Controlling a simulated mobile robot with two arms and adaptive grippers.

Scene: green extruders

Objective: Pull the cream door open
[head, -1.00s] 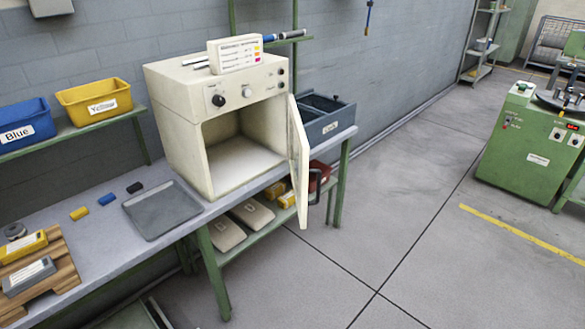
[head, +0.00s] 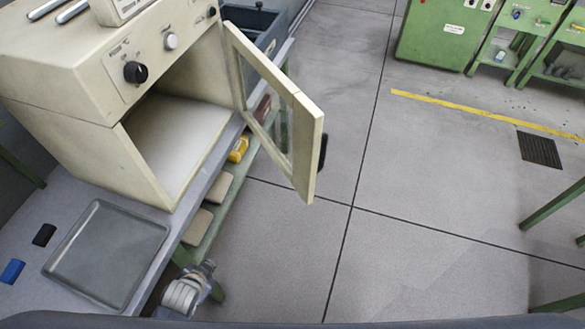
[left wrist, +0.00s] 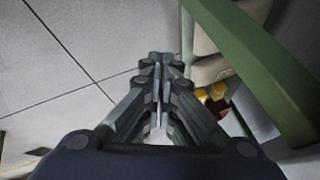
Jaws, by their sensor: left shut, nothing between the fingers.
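The cream door (head: 275,105) stands swung open from the right side of the cream oven (head: 80,110), its window frame facing the open floor. A dark handle (head: 322,152) shows partly at the door's outer face. The oven's chamber (head: 180,130) is open and looks empty. My left gripper (head: 203,270) is low in front of the bench, below and to the left of the door and apart from it. In the left wrist view its fingers (left wrist: 157,65) are together with nothing between them. My right gripper is not in view.
A grey tray (head: 108,255) lies on the bench beside a black and a blue block. A green lower shelf (head: 215,210) holds tan pieces and a yellow item. A dark blue bin (head: 255,30) stands behind the door.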

